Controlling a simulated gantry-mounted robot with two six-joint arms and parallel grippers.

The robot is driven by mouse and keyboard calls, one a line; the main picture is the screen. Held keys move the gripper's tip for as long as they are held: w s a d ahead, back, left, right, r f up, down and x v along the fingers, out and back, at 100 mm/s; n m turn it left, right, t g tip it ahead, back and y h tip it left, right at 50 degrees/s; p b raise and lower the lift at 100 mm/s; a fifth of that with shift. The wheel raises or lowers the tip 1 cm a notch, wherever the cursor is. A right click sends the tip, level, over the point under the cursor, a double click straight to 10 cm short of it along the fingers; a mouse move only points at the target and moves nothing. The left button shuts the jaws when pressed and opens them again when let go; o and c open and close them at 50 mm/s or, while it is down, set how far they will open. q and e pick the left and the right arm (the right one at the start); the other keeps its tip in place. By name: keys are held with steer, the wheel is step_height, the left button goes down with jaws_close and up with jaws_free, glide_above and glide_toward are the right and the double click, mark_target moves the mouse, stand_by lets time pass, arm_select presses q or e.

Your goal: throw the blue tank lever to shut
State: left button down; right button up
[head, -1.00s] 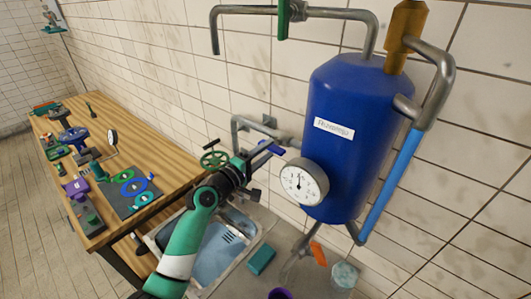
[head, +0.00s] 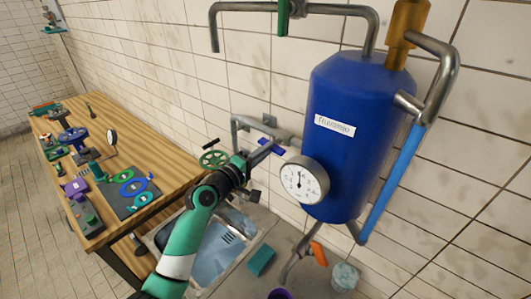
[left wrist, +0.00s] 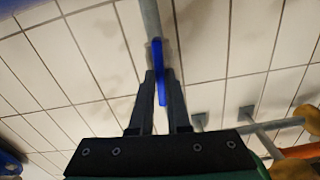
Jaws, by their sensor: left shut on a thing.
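The blue tank (head: 348,135) is mounted on the tiled wall, with a white label and a round gauge (head: 304,180) on its front. The blue lever (head: 278,149) is on the grey pipe to the left of the tank, partly hidden by my fingers. My left gripper (head: 262,153) is shut on this lever. In the left wrist view the lever (left wrist: 160,70) is a narrow blue bar between the two dark fingers of the left gripper (left wrist: 160,84), with the grey pipe running up behind it. My right gripper is not in view.
A green handwheel (head: 213,159) is close to the left of my left gripper. A sink (head: 217,255) lies below the arm. A wooden bench (head: 160,140) with several valve parts stands at the left. An orange lever (head: 318,253) hangs under the tank.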

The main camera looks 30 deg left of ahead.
arm_select(q)
steer(key=shift+m+b, duration=5.45)
steer(key=shift+m, duration=3.05)
steer(key=c, duration=0.9)
jaws_free()
